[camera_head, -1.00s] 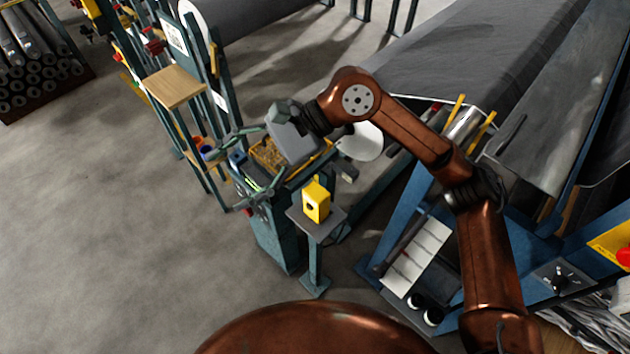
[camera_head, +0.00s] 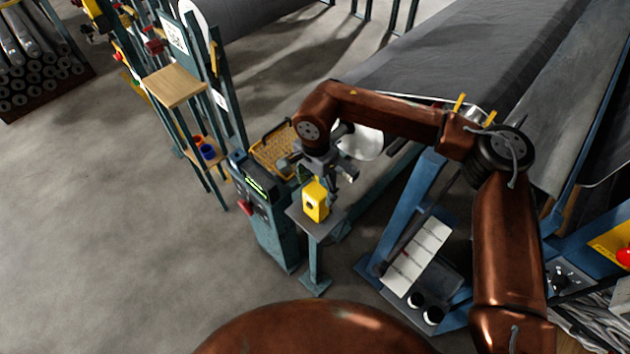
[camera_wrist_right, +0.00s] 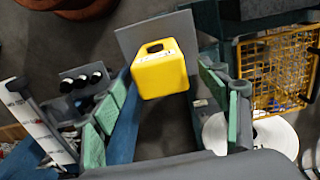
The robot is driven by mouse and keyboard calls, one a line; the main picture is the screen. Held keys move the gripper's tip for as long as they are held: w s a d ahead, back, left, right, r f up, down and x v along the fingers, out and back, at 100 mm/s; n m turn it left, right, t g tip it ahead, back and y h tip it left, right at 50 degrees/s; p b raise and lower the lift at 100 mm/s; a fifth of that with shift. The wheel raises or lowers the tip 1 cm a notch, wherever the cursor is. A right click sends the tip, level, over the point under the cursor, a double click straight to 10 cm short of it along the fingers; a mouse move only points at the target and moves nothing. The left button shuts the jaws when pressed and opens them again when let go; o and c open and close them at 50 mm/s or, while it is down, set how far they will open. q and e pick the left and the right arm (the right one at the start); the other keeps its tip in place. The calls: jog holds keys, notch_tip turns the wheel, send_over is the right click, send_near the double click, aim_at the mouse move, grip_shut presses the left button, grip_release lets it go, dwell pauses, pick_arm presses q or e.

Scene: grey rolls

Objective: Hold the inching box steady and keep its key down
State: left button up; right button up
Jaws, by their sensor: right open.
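The yellow inching box (camera_head: 315,203) stands upright on a small grey plate (camera_head: 330,228) on a post. My right gripper (camera_head: 323,172) is just above and behind the box, pointing down. In the right wrist view the box (camera_wrist_right: 162,74) lies ahead between the open green-padded fingers of the right gripper (camera_wrist_right: 164,95); neither finger visibly touches it. My left gripper is not in view.
A teal control stand (camera_head: 262,200) with a lit display is left of the box. A yellow wire basket (camera_head: 270,150) sits behind it. A blue frame with a white strip panel (camera_head: 416,257) stands to the right.

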aim_at(315, 204)
notch_tip(315, 204, down, 9)
dwell(0.3)
jog(key=c, duration=1.5)
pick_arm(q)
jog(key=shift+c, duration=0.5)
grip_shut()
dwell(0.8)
